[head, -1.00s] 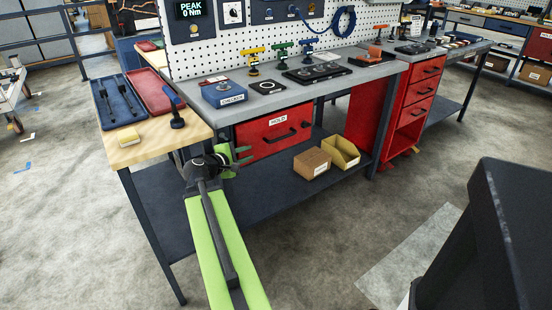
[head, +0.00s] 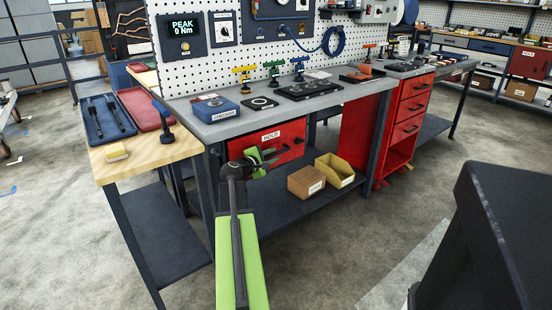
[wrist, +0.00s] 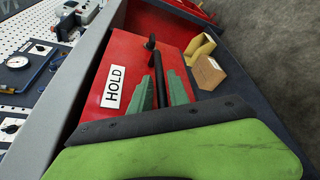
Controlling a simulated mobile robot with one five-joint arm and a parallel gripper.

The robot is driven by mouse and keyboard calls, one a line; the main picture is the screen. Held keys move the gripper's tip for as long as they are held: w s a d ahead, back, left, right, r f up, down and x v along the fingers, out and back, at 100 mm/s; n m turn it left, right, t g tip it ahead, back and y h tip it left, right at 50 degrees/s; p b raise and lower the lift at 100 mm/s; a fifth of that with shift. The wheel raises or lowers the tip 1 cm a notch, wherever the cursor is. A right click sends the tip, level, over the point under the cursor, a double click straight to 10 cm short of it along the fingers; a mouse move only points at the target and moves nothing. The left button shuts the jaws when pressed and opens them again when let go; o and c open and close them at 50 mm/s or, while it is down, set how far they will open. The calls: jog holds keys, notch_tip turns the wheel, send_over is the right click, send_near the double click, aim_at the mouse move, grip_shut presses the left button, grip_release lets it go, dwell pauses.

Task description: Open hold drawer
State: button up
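The hold drawer (head: 240,149) is a red front with a white HOLD label, under the grey workbench; it looks shut. It also fills the middle of the wrist view (wrist: 135,62). Its black bar handle (wrist: 159,78) runs up the wrist picture. My gripper (head: 262,161) is in front of the drawer and hides part of the handle in the head view. In the wrist view its green fingers (wrist: 160,93) are apart, and the handle appears between them. I cannot tell whether they touch it.
A brown box (head: 306,182) and a yellow bin (head: 336,169) stand on the lower shelf, right of my gripper. A wooden-topped table (head: 148,156) with trays is at the left. A red drawer cabinet (head: 408,118) stands at the right. Grey floor is open in front.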

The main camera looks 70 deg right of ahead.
jog(key=shift+x, duration=1.3)
jog(key=shift+c, duration=0.2)
grip_shut()
